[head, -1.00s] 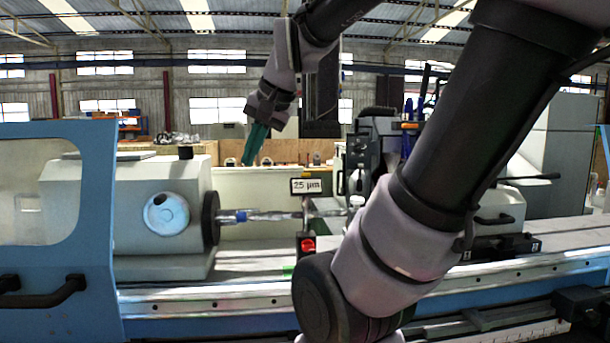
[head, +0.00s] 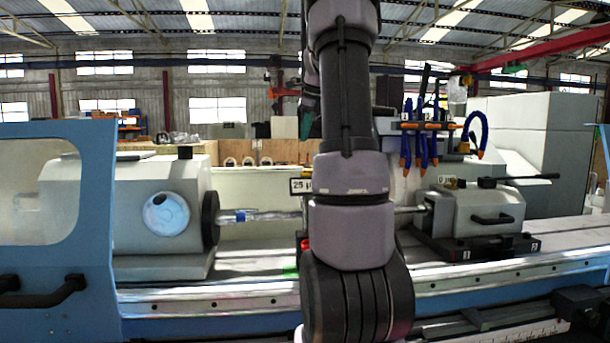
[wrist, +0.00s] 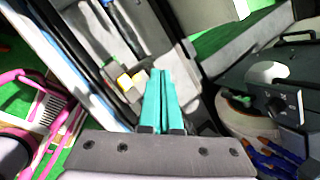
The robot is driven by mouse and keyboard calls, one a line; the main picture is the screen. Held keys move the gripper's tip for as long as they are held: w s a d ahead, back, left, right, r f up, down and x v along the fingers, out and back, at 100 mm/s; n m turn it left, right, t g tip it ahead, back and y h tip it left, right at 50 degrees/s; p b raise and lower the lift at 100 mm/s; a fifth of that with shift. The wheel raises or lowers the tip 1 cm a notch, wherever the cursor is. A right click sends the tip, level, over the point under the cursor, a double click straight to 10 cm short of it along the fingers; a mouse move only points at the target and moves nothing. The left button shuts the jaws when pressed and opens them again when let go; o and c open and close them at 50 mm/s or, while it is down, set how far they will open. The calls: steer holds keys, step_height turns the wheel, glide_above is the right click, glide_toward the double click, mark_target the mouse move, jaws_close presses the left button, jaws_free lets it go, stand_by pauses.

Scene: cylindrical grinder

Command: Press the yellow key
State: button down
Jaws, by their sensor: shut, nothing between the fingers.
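My gripper (wrist: 161,75) has two teal fingers, pressed together with nothing between them. In the wrist view, a small yellow patch, likely the yellow key (wrist: 138,78), lies just left of the fingertips. A second yellow patch sits slightly farther left, with pale block-like parts around it. The fingertips are close to these in the picture, but I cannot tell whether they touch. In the head view my arm covers most of the gripper, and I cannot make out the yellow key there.
The grinder's headstock (head: 140,215) stands left and its tailstock (head: 480,212) right, with a shiny workpiece (head: 262,216) between them. A blue door (head: 95,240) is at left. Blue hoses with orange tips (head: 405,150) hang behind. Pink items (wrist: 40,115) show left in the wrist view.

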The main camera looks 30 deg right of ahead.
steer(key=shift+s+a+f, duration=0.25)
steer(key=shift+s+f, duration=0.25)
steer(key=shift+f, duration=0.85)
steer(key=shift+s+a+f, duration=0.3)
steer(key=shift+s+f, duration=0.2)
steer(key=shift+f, duration=0.9)
steer(key=shift+s+a+f, duration=0.25)
steer(key=shift+s+f, duration=0.25)
steer(key=shift+f, duration=0.85)
steer(key=shift+f, duration=0.1)
steer(key=shift+s+f, duration=0.15)
steer(key=shift+f, duration=0.1)
steer(key=shift+s+a+f, duration=0.15)
steer(key=shift+f, duration=0.25)
steer(key=shift+w+r, duration=0.3)
steer(key=shift+r, duration=0.5)
steer(key=shift+d, duration=0.2)
steer(key=shift+w+d+r, duration=0.15)
steer(key=shift+w+r, duration=0.15)
steer(key=shift+r, duration=0.45)
steer(key=shift+w+d+r, duration=0.1)
steer(key=shift+w+r, duration=0.15)
steer(key=shift+r, duration=0.55)
steer(key=shift+w+d+r, duration=0.15)
steer(key=shift+w+r, duration=0.15)
steer(key=shift+r, duration=0.45)
